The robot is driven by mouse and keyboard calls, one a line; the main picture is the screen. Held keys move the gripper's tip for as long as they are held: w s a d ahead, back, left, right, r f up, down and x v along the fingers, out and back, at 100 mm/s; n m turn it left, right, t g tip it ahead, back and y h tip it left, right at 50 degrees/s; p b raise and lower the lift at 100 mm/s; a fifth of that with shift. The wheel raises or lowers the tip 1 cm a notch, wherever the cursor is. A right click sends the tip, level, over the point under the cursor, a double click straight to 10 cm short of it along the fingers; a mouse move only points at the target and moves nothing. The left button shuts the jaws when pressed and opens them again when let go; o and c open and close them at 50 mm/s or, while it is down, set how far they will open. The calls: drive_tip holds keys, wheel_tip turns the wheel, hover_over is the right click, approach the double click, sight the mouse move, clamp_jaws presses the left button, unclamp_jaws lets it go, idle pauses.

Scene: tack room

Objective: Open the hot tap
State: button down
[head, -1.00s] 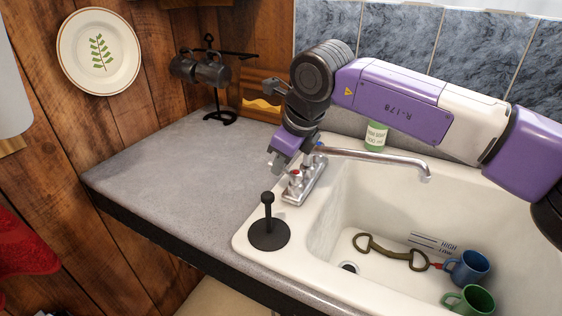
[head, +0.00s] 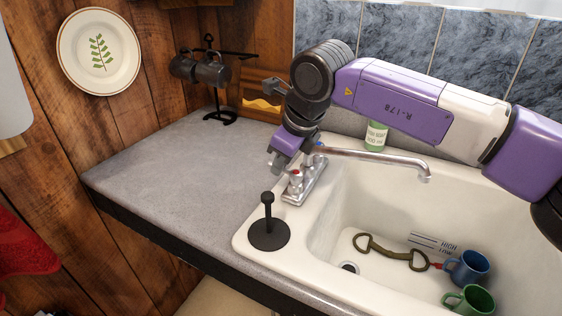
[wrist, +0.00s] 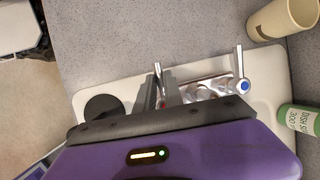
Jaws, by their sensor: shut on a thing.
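The chrome tap (head: 317,180) stands on the sink's left rim, its long spout reaching right over the basin. Its hot handle (head: 296,174) has a red mark and sits at the near end. The cold handle (wrist: 243,86) has a blue mark. My gripper (head: 276,163) is at the hot handle, shut on its lever. The purple gripper body hides part of the tap and the fingertips' exact contact.
A black plunger-like stopper (head: 268,235) stands on the near-left sink rim. A green soap bottle (head: 376,136) is behind the spout. Mugs (head: 468,268) and a brass bit-like piece (head: 390,252) lie in the basin (head: 330,225). The left counter (head: 180,165) is mostly clear.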

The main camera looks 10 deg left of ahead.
drive_tip(key=shift+s+n, duration=0.1)
drive_tip(key=shift+n, duration=0.2)
drive_tip(key=n+g+p, duration=0.1)
drive_tip(key=n, duration=0.1)
drive_tip(key=s+n+y+p, duration=0.1)
drive_tip(key=n, duration=0.1)
drive_tip(key=shift+s+r+g, duration=0.1)
drive_tip(key=shift+g, duration=0.3)
drive_tip(key=shift+s+d+n+g+y+p, duration=0.15)
drive_tip(key=shift+s+n+g+p, duration=0.15)
drive_tip(key=shift+n, duration=0.6)
drive_tip(key=shift+s+n+g+y+p, duration=0.15)
drive_tip(key=shift+s+n+g+p, duration=0.2)
drive_tip(key=shift+n, duration=0.55)
drive_tip(key=shift+w, duration=0.1)
drive_tip(key=c, duration=1.5)
unclamp_jaws()
drive_tip(key=shift+o, duration=0.2)
drive_tip(key=b+v, duration=0.1)
drive_tip(key=v, duration=0.6)
drive_tip(key=shift+d+r, duration=0.2)
drive_tip(key=shift+r, duration=0.1)
drive_tip(key=shift+w, duration=0.1)
